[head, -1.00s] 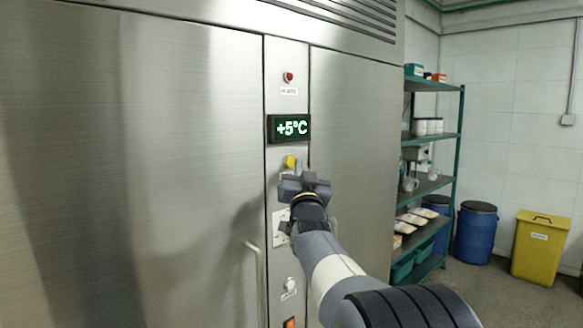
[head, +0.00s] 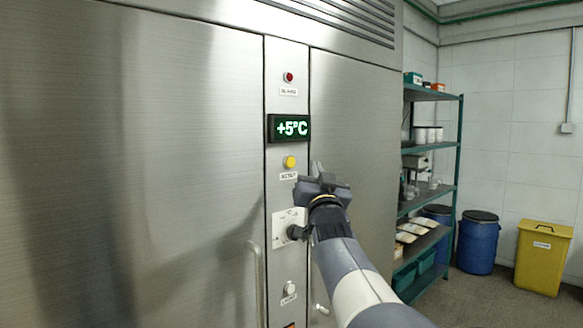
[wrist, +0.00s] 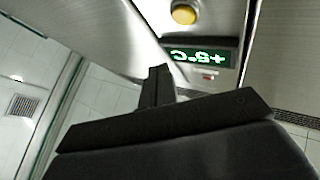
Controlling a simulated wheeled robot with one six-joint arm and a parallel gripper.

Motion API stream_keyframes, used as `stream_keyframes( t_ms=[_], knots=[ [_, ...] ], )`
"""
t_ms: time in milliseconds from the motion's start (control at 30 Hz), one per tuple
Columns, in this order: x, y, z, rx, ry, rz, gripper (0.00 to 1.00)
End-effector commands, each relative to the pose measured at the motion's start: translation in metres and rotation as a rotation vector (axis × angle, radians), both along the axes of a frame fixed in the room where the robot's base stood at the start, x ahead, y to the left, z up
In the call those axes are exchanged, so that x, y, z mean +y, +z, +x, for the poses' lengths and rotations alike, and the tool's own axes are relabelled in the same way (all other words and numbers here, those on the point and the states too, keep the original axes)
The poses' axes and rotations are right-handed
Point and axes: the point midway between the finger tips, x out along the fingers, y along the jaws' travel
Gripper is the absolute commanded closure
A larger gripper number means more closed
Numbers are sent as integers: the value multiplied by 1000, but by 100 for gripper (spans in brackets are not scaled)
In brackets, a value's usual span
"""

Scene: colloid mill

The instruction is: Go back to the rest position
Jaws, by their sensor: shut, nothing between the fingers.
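My gripper (head: 319,172) is in front of the steel cabinet (head: 150,130), just right of its narrow control strip. It is shut and empty, its fingers pointing toward the cabinet. In the wrist view the shut fingers of my gripper (wrist: 157,86) show as one dark block, apart from the yellow button (wrist: 184,13). In the head view the yellow button (head: 290,162) is fully visible, left of and above the gripper. The green display (head: 289,129) above it reads +5°C.
The strip also carries a red lamp (head: 289,77), a black rotary knob (head: 295,232) and a white button (head: 290,289). A door handle (head: 256,285) sticks out at lower left. A green shelf rack (head: 432,150), blue drums (head: 478,243) and a yellow bin (head: 543,257) stand at right.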

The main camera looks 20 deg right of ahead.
Motion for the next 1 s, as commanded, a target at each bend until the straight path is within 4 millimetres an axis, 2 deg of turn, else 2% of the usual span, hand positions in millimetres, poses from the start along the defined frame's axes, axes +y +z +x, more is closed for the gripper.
stream_keyframes(
  t_ms=[533,800,1000],
  knots=[
    [1,1,2,0,0,1,100],
    [8,5,22,1,1,1,100],
    [6,6,17,1,-1,1,100]
  ],
)
